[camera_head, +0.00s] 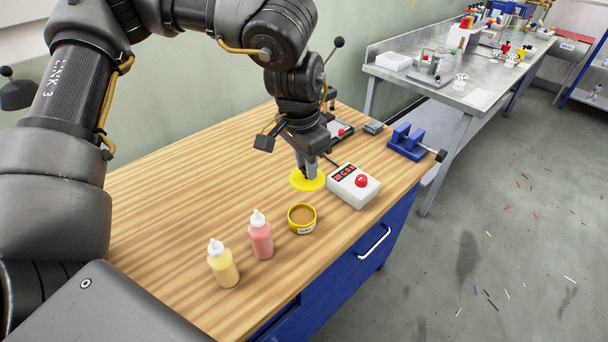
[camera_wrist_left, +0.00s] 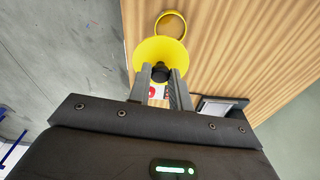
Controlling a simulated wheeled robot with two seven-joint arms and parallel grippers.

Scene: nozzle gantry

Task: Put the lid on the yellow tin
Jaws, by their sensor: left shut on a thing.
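The yellow tin (camera_head: 302,218) stands open on the wooden table, its brownish inside showing. Its rim also shows at the top of the left wrist view (camera_wrist_left: 171,19). My left gripper (camera_head: 308,176) is shut on the dark knob (camera_wrist_left: 160,73) of the yellow lid (camera_head: 299,182). In the head view the lid lies behind the tin, next to the white control box. In the wrist view the lid (camera_wrist_left: 150,50) fills the space beyond my fingertips and overlaps the near part of the tin's rim. I cannot tell whether the lid touches the table. My right gripper is not in view.
A white box with a red button (camera_head: 351,190) stands close right of the lid. A pink bottle (camera_head: 261,236) and a yellow bottle (camera_head: 223,265) stand left of the tin. A blue vise (camera_head: 407,142) is at the back right. The left tabletop is clear.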

